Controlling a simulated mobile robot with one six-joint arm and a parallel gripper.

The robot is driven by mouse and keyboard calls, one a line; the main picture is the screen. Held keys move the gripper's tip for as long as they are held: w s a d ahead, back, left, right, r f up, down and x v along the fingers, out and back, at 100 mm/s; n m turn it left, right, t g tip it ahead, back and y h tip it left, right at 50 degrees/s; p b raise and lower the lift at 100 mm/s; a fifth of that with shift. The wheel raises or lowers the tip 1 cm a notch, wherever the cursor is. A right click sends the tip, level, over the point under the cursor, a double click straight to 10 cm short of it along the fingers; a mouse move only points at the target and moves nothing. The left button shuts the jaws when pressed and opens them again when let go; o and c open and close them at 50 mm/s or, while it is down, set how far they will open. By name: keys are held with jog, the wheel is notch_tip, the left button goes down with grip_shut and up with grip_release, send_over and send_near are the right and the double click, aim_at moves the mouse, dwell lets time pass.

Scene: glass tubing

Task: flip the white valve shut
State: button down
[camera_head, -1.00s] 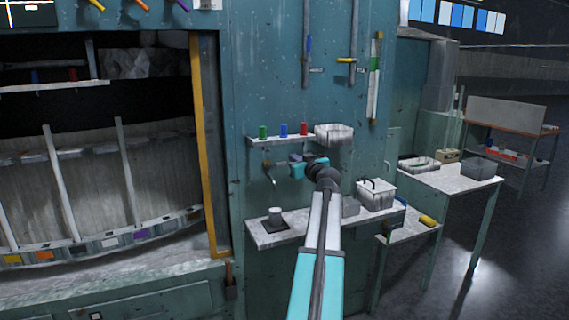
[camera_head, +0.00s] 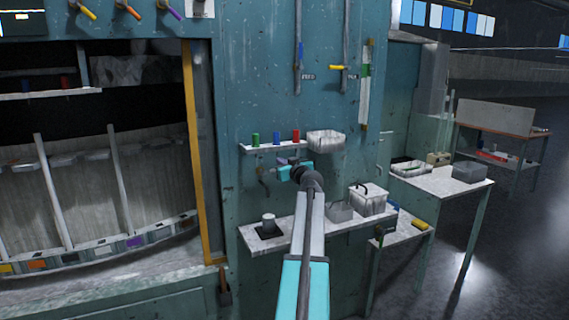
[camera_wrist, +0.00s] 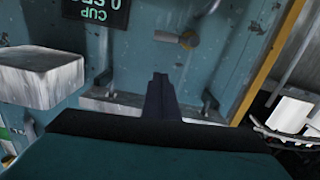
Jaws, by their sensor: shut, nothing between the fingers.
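My gripper (camera_head: 284,162) is shut and empty, close to the teal wall just below the small wall shelf. In the wrist view its dark fingers (camera_wrist: 160,80) are together, pointing toward the wall. A short pale grey handle or spout (camera_wrist: 172,37) on a round brass-coloured base sticks out of the wall ahead of the fingers, apart from them. A bent grey tap (camera_head: 263,174) shows left of my gripper in the head view; I cannot tell if it is the same part. No valve is plainly white in these frames.
The wall shelf (camera_head: 262,148) carries green, blue and red cylinders and a pale bin (camera_head: 326,141), which is close by in the wrist view (camera_wrist: 38,78). Coloured levers are higher on the wall.

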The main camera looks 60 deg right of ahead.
jog(key=w+d+f+p, duration=0.2)
jog(key=w+d+f, duration=0.1)
jog(key=w+f, duration=0.1)
jog(key=shift+d+p, duration=0.2)
jog(key=shift+p, duration=0.1)
dwell(0.4)
jog(key=shift+s+d+f+b, duration=0.1)
jog(key=shift+f+b, duration=0.8)
jog(key=shift+b, duration=1.4)
jog(key=shift+f, duration=0.15)
jog(key=s+a+r+b, duration=0.3)
jog(key=s+a+r, duration=0.2)
jog(key=s, duration=0.3)
jog(key=shift+s+a+r, duration=0.3)
jog(key=shift+a, duration=0.5)
